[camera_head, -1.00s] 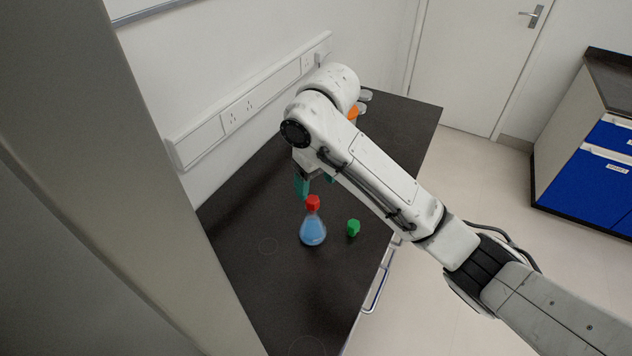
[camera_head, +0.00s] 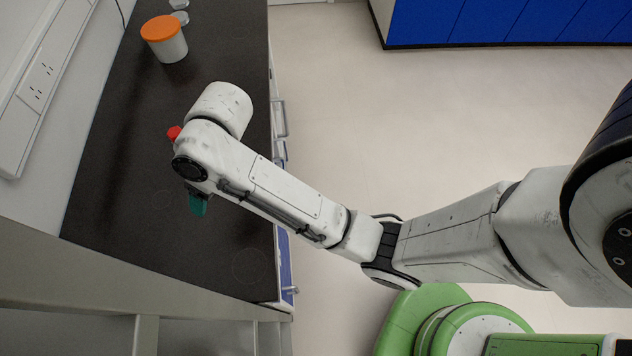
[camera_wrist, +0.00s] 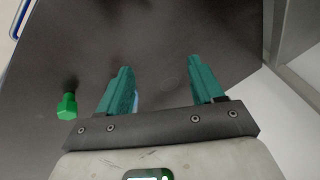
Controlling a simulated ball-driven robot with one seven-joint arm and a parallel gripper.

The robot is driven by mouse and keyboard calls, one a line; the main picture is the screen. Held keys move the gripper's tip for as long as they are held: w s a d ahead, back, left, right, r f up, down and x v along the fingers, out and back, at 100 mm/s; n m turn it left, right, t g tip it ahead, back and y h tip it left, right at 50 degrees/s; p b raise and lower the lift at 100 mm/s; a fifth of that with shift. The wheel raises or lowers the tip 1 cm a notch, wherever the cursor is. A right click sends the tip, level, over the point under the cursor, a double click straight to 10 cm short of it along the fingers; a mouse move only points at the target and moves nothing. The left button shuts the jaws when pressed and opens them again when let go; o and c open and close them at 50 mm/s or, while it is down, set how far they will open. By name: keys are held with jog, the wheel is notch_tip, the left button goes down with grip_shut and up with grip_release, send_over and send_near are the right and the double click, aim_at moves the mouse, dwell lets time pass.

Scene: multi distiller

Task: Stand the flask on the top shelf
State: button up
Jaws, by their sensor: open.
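The flask shows in the head view only as its red cap (camera_head: 174,132) beside my arm's wrist; the arm hides the rest. In the wrist view, a sliver of light blue (camera_wrist: 136,99), probably the flask's body, shows beside the left finger. My gripper (camera_wrist: 157,70) is open, its two teal fingers spread with dark bench top between the tips. In the head view, one teal finger (camera_head: 198,204) shows below the wrist, over the bench. Whether the gripper touches the flask cannot be told. I cannot clearly make out the top shelf.
A small green cap or bottle (camera_wrist: 67,107) is on the bench left of the fingers. A white jar with an orange lid (camera_head: 165,40) stands at the bench's far end. A beige frame (camera_head: 100,285) crosses the near end. The dark bench (camera_head: 120,130) is otherwise mostly clear.

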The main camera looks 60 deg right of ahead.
jog(key=s+d+f, duration=0.2)
jog(key=s+f, duration=0.1)
jog(key=s, duration=0.3)
jog(key=s+d+f+m+h, duration=0.1)
jog(key=s+d+f, duration=0.1)
jog(key=s, duration=0.3)
jog(key=shift+s+d+f+g, duration=0.2)
jog(key=shift+s+f+g, duration=0.15)
jog(key=shift+f, duration=0.4)
jog(key=s+d+h, duration=0.1)
jog(key=s+d, duration=0.1)
jog(key=s, duration=0.2)
jog(key=s+d+f+h, duration=0.1)
jog(key=s+d, duration=0.2)
jog(key=s, duration=0.1)
jog(key=s+d+f+m+g, duration=0.1)
jog(key=s+d, duration=0.2)
jog(key=shift+s+d+h, duration=0.1)
jog(key=shift+s+h, duration=0.3)
jog(key=shift+c, duration=0.2)
jog(key=shift+f, duration=0.1)
